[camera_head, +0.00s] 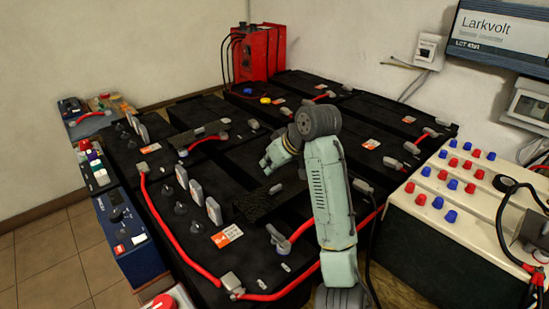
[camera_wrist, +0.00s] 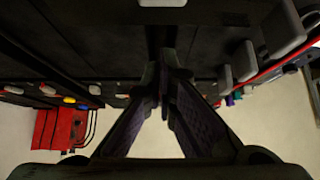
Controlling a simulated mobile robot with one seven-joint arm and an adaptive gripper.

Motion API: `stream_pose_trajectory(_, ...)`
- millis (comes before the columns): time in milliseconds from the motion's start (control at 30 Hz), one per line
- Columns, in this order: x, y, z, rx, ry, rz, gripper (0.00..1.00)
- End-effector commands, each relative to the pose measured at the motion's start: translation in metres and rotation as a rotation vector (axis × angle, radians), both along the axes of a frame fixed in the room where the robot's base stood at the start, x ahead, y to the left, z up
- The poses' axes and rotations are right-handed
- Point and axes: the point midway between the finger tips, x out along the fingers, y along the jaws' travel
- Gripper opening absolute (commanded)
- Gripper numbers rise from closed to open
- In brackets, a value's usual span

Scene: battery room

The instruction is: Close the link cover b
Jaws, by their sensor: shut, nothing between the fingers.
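My gripper (camera_head: 266,168) is above the black battery bank (camera_head: 165,215), near its middle. In the wrist view my gripper (camera_wrist: 163,88) has its fingers together and empty, over dark battery tops. A dark speckled strip (camera_head: 264,205), which may be a link cover, is just below and in front of my gripper in the head view. It looks raised and tilted, but its exact pose is unclear. A similar dark strip (camera_head: 199,132) is farther back. I see no letter marking link cover b, so I cannot tell which one it is. My arm hides part of the bank.
Grey upright flaps (camera_head: 196,190) stand on the near-left batteries. Red cables (camera_head: 168,225) run along the bank's edges. A red charger (camera_head: 257,52) stands behind. A cream box with coloured terminals (camera_head: 425,225) is at right. Open floor (camera_head: 50,265) shows at left.

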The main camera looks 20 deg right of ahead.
Motion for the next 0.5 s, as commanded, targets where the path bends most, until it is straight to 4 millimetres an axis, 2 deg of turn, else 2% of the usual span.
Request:
stream_pose_trajectory(200,0.027,0.01,-0.035,0.001,0.003,-0.001,0.0)
stream_pose_trajectory(333,0.006,0.001,-0.033,0.0,-0.002,-0.004,0.0)
stream_pose_trajectory(500,-0.008,-0.003,-0.034,-0.001,-0.001,-0.001,0.0)
